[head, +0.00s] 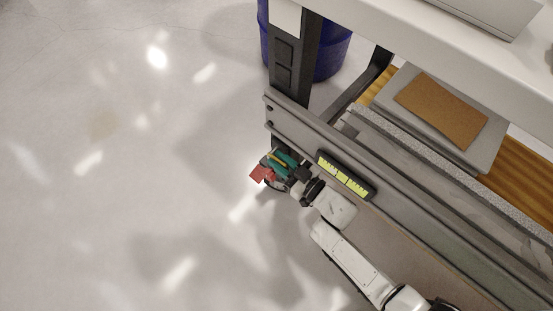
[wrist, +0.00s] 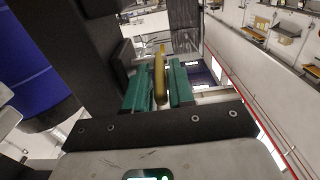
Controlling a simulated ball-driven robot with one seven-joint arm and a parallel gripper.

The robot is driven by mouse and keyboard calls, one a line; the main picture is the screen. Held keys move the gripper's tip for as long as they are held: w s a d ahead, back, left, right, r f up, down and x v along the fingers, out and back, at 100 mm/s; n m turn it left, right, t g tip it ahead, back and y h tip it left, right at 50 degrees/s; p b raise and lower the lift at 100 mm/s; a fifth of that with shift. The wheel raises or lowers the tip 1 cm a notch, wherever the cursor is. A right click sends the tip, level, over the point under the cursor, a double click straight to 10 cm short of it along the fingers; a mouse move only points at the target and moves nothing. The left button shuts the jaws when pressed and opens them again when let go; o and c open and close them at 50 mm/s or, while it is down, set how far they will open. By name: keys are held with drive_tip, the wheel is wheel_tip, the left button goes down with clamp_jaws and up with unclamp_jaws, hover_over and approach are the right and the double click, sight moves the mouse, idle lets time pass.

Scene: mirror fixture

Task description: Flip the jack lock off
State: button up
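The jack lock seems to be the narrow yellow lever (wrist: 160,80) in the middle of the wrist view. It stands roughly upright in that view, between the two teal fingers of my gripper (wrist: 159,84). The fingers lie close on either side of it, and I cannot tell whether they touch it. In the head view my gripper (head: 281,161) is at the left end of the grey beam, with a thin yellow strip, likely the same lever, between its teal fingers. A small red piece (head: 261,174) shows just left of it. The lever's mount is largely hidden.
The grey beam (head: 400,230) with a black and yellow label (head: 344,176) runs beside my arm. A dark post (head: 292,60) and a blue barrel (head: 333,58) stand behind. A white tabletop (head: 450,50) overhangs at upper right. The floor (head: 120,180) to the left is clear.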

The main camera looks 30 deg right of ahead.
drive_tip(key=shift+w+a, duration=0.2)
drive_tip(key=shift+w, duration=0.45)
drive_tip(key=shift+c, duration=0.3)
clamp_jaws()
